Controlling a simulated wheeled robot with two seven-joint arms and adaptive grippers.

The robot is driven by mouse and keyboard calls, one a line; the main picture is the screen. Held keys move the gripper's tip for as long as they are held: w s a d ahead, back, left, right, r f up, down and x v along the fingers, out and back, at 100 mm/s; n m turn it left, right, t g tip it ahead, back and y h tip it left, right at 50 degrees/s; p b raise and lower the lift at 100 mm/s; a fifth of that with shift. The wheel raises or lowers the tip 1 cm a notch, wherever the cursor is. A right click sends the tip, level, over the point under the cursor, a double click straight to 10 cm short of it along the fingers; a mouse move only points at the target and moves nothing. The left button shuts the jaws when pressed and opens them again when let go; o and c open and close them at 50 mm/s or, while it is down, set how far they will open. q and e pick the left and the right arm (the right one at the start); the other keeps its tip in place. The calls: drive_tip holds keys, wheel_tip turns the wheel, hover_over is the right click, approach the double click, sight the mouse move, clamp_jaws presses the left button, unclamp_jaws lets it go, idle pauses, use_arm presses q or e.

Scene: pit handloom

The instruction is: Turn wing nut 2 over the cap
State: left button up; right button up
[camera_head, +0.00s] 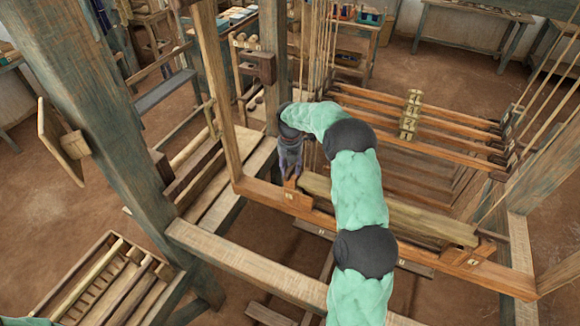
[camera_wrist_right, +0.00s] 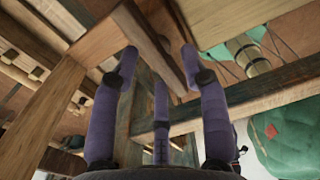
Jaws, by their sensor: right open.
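My right gripper (camera_head: 290,172) reaches down at the left end of a long wooden beam, which may be the cap (camera_head: 425,217). In the wrist view its purple fingers (camera_wrist_right: 160,62) are spread apart, with a wooden bar between and beyond the tips; nothing is clearly gripped. A small upright wooden piece (camera_head: 291,184) stands right under the fingertips and may be a wing nut; the gripper partly hides it. A similar small piece (camera_head: 485,249) stands at the beam's right end. I cannot read which is number 2. My left gripper is not in view.
My right arm crosses over the beam's middle. A thick post (camera_head: 95,110) and a thinner upright (camera_head: 215,90) stand to the left. Several horizontal bars (camera_head: 430,125) and hanging cords lie behind the beam. A slatted wooden rack (camera_head: 105,285) is at lower left.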

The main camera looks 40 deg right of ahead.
drive_tip(key=shift+c, duration=0.3)
clamp_jaws()
drive_tip(key=m, duration=0.4)
drive_tip(key=shift+w, duration=0.2)
drive_tip(key=m, duration=0.4)
drive_tip(key=shift+w+d+m+b, duration=0.1)
drive_tip(key=shift+w+m+b, duration=0.1)
drive_tip(key=shift+m+b, duration=0.15)
drive_tip(key=m, duration=0.4)
drive_tip(key=shift+w+d+m, duration=0.15)
drive_tip(key=shift+d+m, duration=0.05)
drive_tip(key=shift+m, duration=0.05)
drive_tip(key=m, duration=0.4)
drive_tip(key=shift+w+d+m+b, duration=0.1)
drive_tip(key=shift+d+m+b, duration=0.1)
drive_tip(key=shift+m+b, duration=0.15)
